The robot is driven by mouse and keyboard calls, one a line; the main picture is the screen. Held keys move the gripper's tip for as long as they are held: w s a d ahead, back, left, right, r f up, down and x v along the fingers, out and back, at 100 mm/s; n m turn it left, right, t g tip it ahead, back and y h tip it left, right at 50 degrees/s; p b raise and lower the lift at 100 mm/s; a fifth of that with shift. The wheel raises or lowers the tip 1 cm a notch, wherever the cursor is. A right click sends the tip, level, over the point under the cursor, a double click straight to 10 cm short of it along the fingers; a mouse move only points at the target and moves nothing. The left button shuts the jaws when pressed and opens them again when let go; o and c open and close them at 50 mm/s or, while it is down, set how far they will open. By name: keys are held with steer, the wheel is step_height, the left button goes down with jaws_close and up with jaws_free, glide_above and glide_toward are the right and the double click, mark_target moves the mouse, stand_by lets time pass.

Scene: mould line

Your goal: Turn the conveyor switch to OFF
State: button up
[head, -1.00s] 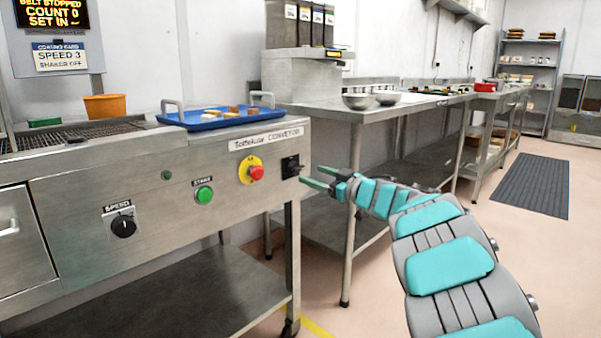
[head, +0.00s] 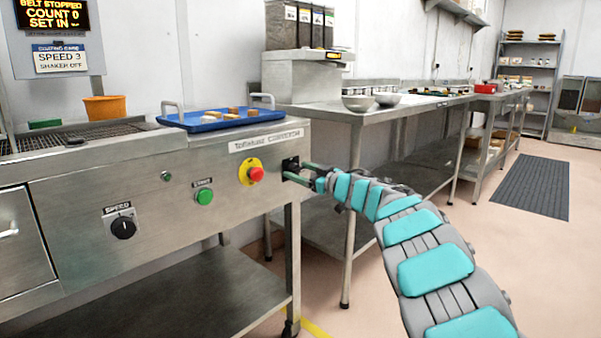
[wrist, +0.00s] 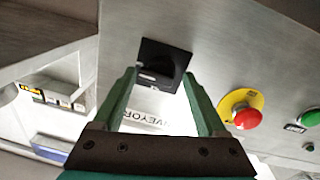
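The conveyor switch is a black square plate with a black knob (wrist: 163,72), on the steel machine front. In the head view its plate (head: 290,162) sits right of the red button, partly hidden by my gripper (head: 296,171). In the wrist view my gripper (wrist: 159,77) has its two green fingers apart, with the tips at either side of the knob. I cannot tell whether they touch it. The switch's markings are too small to read.
A red emergency button (head: 255,174) on a yellow plate and a green start button (head: 204,196) are left of the switch. A speed dial (head: 123,228) is further left. A display (head: 52,15) reads belt stopped. A blue tray (head: 220,120) lies on top.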

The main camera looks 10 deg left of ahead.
steer(key=shift+a+f, duration=0.1)
jaws_close()
stand_by(0.3)
